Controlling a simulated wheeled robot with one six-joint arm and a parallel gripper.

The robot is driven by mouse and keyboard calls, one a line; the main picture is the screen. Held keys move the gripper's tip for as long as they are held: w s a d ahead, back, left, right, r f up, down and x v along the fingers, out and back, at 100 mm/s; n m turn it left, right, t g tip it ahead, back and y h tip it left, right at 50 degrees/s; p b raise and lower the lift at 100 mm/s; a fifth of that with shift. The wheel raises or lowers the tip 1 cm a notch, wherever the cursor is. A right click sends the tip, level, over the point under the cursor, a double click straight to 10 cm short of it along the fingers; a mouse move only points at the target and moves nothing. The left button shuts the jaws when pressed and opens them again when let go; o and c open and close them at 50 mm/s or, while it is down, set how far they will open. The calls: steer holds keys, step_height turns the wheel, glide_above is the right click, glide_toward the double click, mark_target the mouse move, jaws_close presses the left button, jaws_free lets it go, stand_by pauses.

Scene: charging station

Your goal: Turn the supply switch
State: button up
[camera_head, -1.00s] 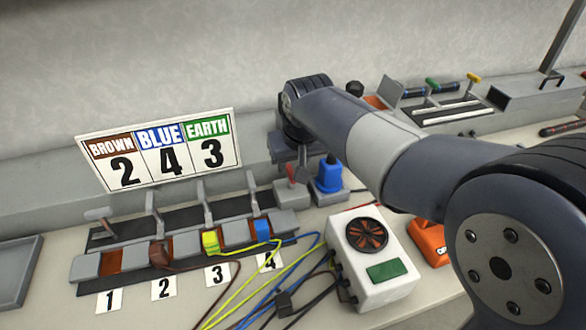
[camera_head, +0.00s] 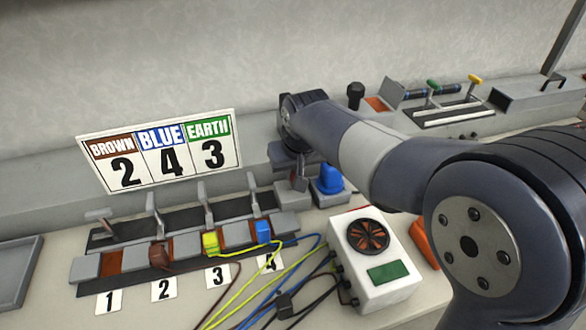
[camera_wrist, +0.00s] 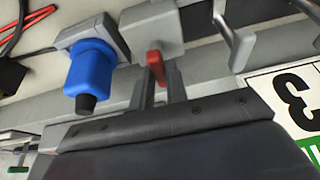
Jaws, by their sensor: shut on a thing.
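The supply switch has a red handle (camera_wrist: 155,64) on a grey base (camera_wrist: 150,28), seen in the wrist view. In the head view its grey base (camera_head: 291,201) stands just left of the blue plug, and the handle is mostly hidden by my gripper (camera_head: 299,178). In the wrist view the two narrow fingers of my gripper (camera_wrist: 161,84) lie on either side of the red handle and are shut on it.
A blue plug (camera_head: 329,179) in its socket is close beside the switch; it also shows in the wrist view (camera_wrist: 91,68). Grey terminal levers (camera_head: 204,205) stand to the left. A white box with a fan (camera_head: 375,262) and loose cables are in front.

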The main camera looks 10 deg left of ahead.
steer(key=shift+m, duration=0.4)
jaws_close()
steer(key=m, duration=0.1)
steer(key=m+h, duration=0.1)
steer(key=m+p, duration=0.1)
steer(key=shift+s+a+m+t+h, duration=0.1)
steer(key=shift+a+m+t+h, duration=0.2)
steer(key=shift+m+h, duration=0.1)
steer(key=m+h, duration=0.1)
steer(key=m, duration=0.3)
steer(key=shift+a+m+h+p, duration=0.15)
steer(key=shift+m+h+p, duration=0.15)
steer(key=shift+h+p, duration=0.1)
steer(key=m, duration=0.2)
steer(key=m+h+p, duration=0.1)
steer(key=m, duration=0.1)
steer(key=shift+a+r+m+g+h, duration=0.1)
steer(key=shift+a+m+g+h, duration=0.05)
steer(key=shift+m+g+h, duration=0.2)
steer(key=shift+w+a+m+g+h+p, duration=0.15)
steer(key=shift+m+g+h+p, duration=0.2)
steer(key=shift+m, duration=0.7)
steer(key=shift+w+d+m+g+h+p, duration=0.1)
steer(key=shift+m+g+p, duration=0.3)
steer(key=shift+m, duration=0.6)
steer(key=o, duration=0.8)
jaws_free()
steer(key=shift+c, duration=0.2)
